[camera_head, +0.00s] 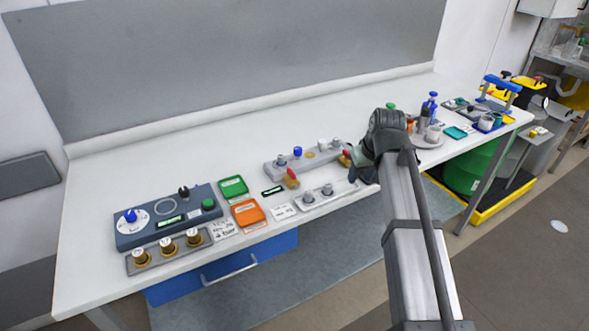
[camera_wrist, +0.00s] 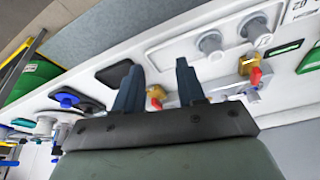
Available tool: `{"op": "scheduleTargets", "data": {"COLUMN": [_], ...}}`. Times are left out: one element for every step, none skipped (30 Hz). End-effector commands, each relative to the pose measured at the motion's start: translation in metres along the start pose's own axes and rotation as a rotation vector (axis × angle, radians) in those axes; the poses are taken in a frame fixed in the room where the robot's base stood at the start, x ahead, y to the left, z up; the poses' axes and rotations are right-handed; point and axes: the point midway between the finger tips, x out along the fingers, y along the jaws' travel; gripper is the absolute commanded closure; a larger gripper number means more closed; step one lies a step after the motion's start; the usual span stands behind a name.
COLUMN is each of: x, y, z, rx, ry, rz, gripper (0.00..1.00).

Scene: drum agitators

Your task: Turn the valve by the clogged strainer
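Two brass valves with red handles show. One valve (camera_head: 291,178) stands left of a pale plate with two grey capped fittings (camera_head: 318,193); it also shows in the wrist view (camera_wrist: 254,76), clear of my gripper on the right. The other valve (camera_head: 347,156) is partly hidden by my gripper (camera_head: 363,168). In the wrist view its brass body (camera_wrist: 155,93) shows between the two spread fingers of my gripper (camera_wrist: 158,80), which appears open. I cannot tell whether the fingers reach around it. Neither grey fitting (camera_wrist: 210,42) shows clearly whether it is a clogged strainer.
A grey rail (camera_head: 302,163) with blue, brass and grey knobs lies behind the valves. A control box (camera_head: 165,216), green tray (camera_head: 232,187) and orange tray (camera_head: 247,213) are to the left. Jars and blue-topped tools stand right of my arm. The table's back strip is clear.

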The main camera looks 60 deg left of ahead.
Motion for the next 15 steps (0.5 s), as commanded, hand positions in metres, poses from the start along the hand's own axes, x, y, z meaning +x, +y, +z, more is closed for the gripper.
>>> {"op": "scheduleTargets", "data": {"x": [-0.011,-0.017,-0.024,-0.03,-0.035,-0.042,-0.047,-0.051,-0.056,-0.059,-0.062,-0.065,-0.067,-0.068,-0.069], "y": [-0.026,-0.038,-0.056,-0.068,-0.08,-0.094,-0.104,-0.113,-0.124,-0.131,-0.137,-0.144,-0.148,-0.151,-0.153], "z": [-0.02,-0.027,-0.037,-0.044,-0.05,-0.057,-0.061,-0.065,-0.07,-0.072,-0.075,-0.077,-0.078,-0.079,-0.08], "rx": [-0.043,-0.064,-0.093,-0.112,-0.13,-0.153,-0.169,-0.182,-0.2,-0.211,-0.22,-0.23,-0.236,-0.241,-0.245], "ry": [0.011,0.015,0.023,0.028,0.032,0.037,0.041,0.044,0.047,0.05,0.052,0.055,0.056,0.057,0.058], "rz": [-0.012,-0.018,-0.025,-0.031,-0.036,-0.043,-0.048,-0.052,-0.057,-0.06,-0.063,-0.066,-0.068,-0.07,-0.071], "gripper": [0.61,0.61,0.61,0.61,0.61,0.61,0.61,0.61,0.61,0.61,0.61,0.61,0.61,0.61,0.61]}}
